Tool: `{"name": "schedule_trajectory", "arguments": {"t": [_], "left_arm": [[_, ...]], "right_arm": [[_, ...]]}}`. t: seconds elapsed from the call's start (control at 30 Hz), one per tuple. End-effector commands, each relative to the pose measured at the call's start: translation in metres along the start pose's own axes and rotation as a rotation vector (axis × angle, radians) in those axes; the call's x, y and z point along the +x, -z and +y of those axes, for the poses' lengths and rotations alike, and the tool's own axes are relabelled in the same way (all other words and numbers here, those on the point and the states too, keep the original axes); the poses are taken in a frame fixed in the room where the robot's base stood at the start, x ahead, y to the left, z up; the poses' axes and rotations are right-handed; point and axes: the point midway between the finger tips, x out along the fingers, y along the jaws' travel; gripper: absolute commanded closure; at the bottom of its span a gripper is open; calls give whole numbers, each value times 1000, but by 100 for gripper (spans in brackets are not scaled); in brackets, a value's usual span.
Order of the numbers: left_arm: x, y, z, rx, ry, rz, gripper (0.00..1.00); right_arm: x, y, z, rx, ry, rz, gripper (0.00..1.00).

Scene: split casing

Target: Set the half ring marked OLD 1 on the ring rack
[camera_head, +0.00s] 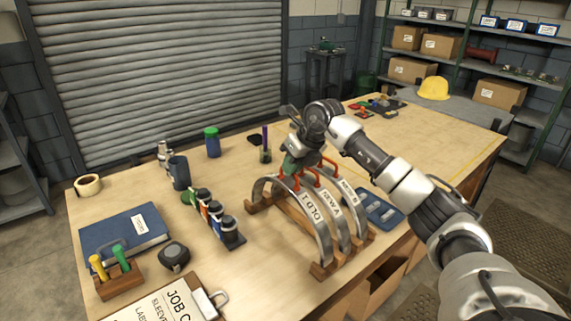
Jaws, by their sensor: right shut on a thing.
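The half ring marked OLD 1 (312,212) is a grey metal arch with a red-orange handle on top. It stands upright at the near left end of the wooden ring rack (338,262), its feet at or just over the rack's rails; I cannot tell whether its full weight rests there. My right gripper (291,169) reaches in from the right and is shut on the OLD 1 handle, whose top the fingers partly hide. The half rings marked NEW A (332,207) and NEW B (351,193) stand upright behind it. My left gripper is not in view.
A blue tray (380,208) lies right of the rack. A row of small bottles (213,218) stands to its left, with a blue book (124,238), black tape measure (174,256) and clipboard (168,303) further left and nearer.

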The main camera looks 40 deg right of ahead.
Motion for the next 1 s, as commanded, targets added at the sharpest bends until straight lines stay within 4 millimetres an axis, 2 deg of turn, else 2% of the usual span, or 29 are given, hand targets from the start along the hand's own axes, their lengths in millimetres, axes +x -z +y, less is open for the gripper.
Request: {"name": "schedule_trajectory", "arguments": {"t": [0.03, 1.0], "left_arm": [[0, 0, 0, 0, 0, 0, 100], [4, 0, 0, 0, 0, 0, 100]], "right_arm": [[-5, -3, 1, -1, -3, -15, 100], [1, -1, 0, -1, -3, -15, 100]]}}
